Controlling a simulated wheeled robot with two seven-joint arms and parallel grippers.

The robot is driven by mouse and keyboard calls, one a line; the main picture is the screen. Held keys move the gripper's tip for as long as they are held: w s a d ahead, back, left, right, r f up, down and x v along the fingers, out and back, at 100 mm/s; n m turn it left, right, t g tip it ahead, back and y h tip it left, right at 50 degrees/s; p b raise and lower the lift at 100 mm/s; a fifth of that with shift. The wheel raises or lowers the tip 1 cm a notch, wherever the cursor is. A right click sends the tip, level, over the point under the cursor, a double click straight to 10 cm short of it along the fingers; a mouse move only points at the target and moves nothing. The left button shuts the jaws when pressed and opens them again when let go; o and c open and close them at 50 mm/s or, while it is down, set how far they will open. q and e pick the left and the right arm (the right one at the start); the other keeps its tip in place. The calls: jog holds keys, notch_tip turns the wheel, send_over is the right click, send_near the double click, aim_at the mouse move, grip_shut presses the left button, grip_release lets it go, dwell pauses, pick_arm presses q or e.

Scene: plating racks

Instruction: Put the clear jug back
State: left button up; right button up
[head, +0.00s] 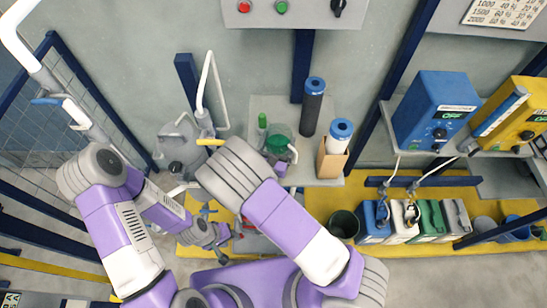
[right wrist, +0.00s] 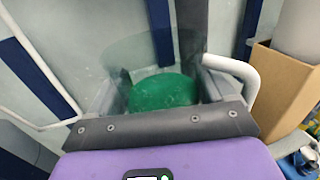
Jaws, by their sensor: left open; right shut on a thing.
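The clear jug (head: 281,137) has green contents or a green part inside and a white handle. It is at the grey shelf, and I cannot tell whether it rests there or is held just above. In the right wrist view the clear jug (right wrist: 163,92) stands just beyond my purple gripper, its white handle to the right. My right gripper (head: 280,165) is shut on the jug; its fingers are mostly hidden behind my arm. My left gripper (head: 219,244) is open and lower left, apart from the jug.
A grey jug-like vessel (head: 181,148) stands left. Several canisters stand on the yellow platform (head: 455,186).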

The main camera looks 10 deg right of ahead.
jog(key=f, duration=0.1)
jog(key=a+f+b, duration=0.1)
jog(key=f, duration=0.2)
jog(key=shift+w+a+f, duration=0.25)
jog(key=shift+f, duration=0.1)
jog(key=shift+f+b, duration=0.75)
jog(key=shift+f, duration=1.25)
jog(key=shift+f, duration=0.15)
jog(key=o, duration=0.9)
jog(key=shift+o, duration=0.2)
